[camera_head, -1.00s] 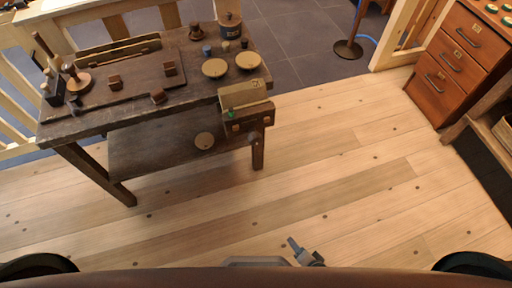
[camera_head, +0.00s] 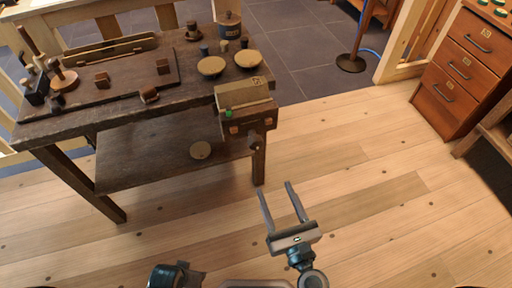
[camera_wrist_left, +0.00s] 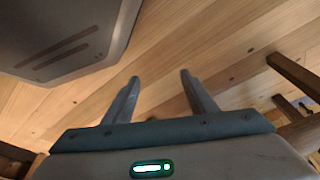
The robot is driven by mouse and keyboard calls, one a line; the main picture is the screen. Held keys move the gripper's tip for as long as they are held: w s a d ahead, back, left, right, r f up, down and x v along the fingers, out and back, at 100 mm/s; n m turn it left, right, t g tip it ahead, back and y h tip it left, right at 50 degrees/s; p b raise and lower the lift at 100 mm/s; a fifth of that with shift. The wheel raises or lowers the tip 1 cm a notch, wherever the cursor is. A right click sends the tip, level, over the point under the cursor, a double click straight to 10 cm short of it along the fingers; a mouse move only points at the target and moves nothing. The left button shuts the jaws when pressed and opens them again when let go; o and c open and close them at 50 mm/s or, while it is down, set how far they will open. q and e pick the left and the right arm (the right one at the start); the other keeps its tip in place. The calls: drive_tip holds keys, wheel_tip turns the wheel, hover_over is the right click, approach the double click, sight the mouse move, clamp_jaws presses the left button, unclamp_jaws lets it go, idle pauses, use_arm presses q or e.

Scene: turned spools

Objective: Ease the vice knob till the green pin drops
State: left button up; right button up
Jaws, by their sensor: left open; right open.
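A wooden vice (camera_head: 245,93) is fixed at the right front end of the dark workbench, with a small label on its top. The small green pin (camera_head: 229,113) sits at the left of its front jaw. A dark round knob (camera_head: 255,143) shows below the jaw, near the bench leg; I cannot make out its detail. My right gripper (camera_head: 282,190) is open and empty over the floor, in front of and below the vice, apart from it. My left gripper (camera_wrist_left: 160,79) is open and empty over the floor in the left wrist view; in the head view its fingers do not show.
The workbench (camera_head: 120,115) carries spools, blocks and two round discs. A drawer cabinet (camera_head: 463,65) stands at the right, and a stand with a round base (camera_head: 350,63) at the back. The floor before the bench is clear.

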drive_tip(key=p, duration=0.3)
approach(257, 147)
drive_tip(key=x, duration=0.9)
drive_tip(key=shift+r, duration=0.15)
use_arm(q)
wheel_tip(257, 147, down, 8)
drive_tip(key=s+a, duration=0.1)
drive_tip(key=s, duration=0.1)
drive_tip(key=shift+s, duration=0.3)
use_arm(e)
drive_tip(key=shift+w+a, duration=0.2)
drive_tip(key=shift+w, duration=0.4)
drive_tip(key=c, duration=1)
